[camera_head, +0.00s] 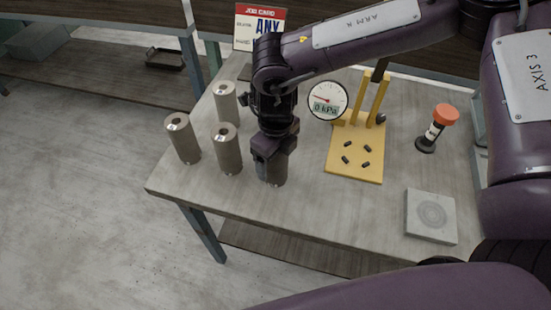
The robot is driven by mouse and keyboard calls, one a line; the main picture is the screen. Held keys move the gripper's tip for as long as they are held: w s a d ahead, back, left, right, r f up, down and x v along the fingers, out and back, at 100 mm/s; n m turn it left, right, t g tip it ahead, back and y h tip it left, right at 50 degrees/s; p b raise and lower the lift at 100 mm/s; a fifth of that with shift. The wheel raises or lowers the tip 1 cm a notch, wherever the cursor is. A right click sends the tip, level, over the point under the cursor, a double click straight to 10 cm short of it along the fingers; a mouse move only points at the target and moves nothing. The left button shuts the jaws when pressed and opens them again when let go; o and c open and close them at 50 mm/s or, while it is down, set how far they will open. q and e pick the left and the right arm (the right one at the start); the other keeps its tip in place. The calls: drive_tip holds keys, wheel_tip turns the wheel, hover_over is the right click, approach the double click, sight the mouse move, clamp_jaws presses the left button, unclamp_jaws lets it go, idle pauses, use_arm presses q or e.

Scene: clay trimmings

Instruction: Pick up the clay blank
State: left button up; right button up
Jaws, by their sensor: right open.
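Several grey-brown clay cylinders with small marks on their top faces stand upright at the left of the table. One clay blank (183,142) is at the far left, another clay blank (228,155) is right of it, and a third clay blank (225,105) is behind. My right gripper (271,168) points down just right of them and is open. My left gripper is not in view.
The grey table (310,208) has clear room in front. A yellow fixture (355,168) with black pegs and a gauge (327,100) reading 0 kPa are right of the gripper. A job card (248,22) stands behind.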

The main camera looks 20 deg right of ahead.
drive_tip(key=c, duration=1.4)
drive_tip(key=shift+r, duration=0.1)
drive_tip(key=shift+c, duration=0.4)
drive_tip(key=shift+w, duration=0.1)
